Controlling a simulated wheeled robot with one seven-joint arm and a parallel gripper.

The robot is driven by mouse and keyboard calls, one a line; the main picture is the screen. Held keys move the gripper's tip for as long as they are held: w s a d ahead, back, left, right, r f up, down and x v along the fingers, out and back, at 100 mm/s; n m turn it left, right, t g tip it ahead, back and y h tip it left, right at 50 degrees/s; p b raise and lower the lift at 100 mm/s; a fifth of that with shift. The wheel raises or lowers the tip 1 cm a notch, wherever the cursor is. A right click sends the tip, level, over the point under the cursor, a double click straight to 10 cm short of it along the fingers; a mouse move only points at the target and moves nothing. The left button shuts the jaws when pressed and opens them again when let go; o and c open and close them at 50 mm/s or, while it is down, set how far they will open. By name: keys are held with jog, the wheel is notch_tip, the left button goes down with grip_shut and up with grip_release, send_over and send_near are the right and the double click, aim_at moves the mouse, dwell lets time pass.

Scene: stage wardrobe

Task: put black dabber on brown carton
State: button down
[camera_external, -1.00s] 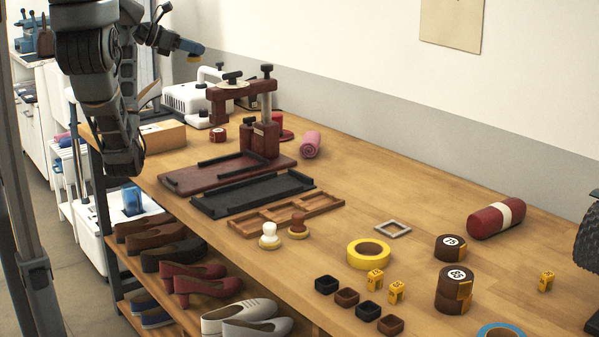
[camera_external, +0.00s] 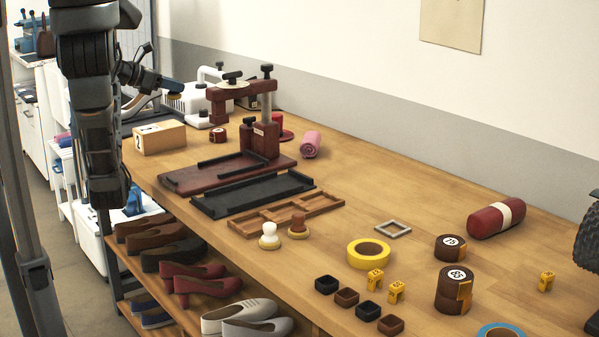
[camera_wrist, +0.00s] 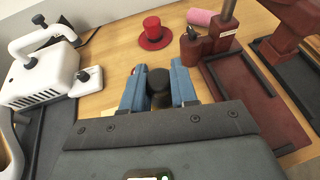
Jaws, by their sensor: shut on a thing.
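My gripper (camera_external: 168,85) is at the far left end of the bench, in the air above and slightly right of the brown carton (camera_external: 166,139). The carton is a light brown box with a white label on its front, standing near the bench edge. My gripper's blue fingers are shut on the black dabber (camera_wrist: 158,90), whose dark knob shows between them in the wrist view. The dabber's yellowish pad (camera_external: 175,96) shows under the fingers in the external view. The dabber is apart from the carton. The carton is not clearly seen in the wrist view.
A white machine (camera_external: 190,103) with a handle stands behind the carton. A dark red press (camera_external: 262,135) stands to the right, with a small red tin (camera_external: 218,134) between. Black and wooden trays, two other dabbers and tape rolls lie farther right.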

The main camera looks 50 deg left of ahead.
jog(key=a+f, duration=0.2)
jog(key=a, duration=0.1)
jog(key=a+f, duration=0.2)
jog(key=a, duration=0.2)
jog(key=a+f+b, duration=0.1)
jog(key=a+f, duration=0.1)
jog(key=a, duration=0.2)
jog(key=shift+s+f, duration=0.3)
jog(key=shift+f, duration=0.1)
jog(key=shift+a+f, duration=0.1)
jog(key=shift+f, duration=1.9)
jog(key=c, duration=0.9)
grip_release()
jog(key=shift+f, duration=0.1)
jog(key=shift+o, duration=0.2)
jog(key=shift+s+r, duration=0.2)
jog(key=shift+s, duration=0.1)
jog(key=v, duration=1.1)
jog(key=shift+s, duration=0.2)
jog(key=shift+a+r, duration=0.1)
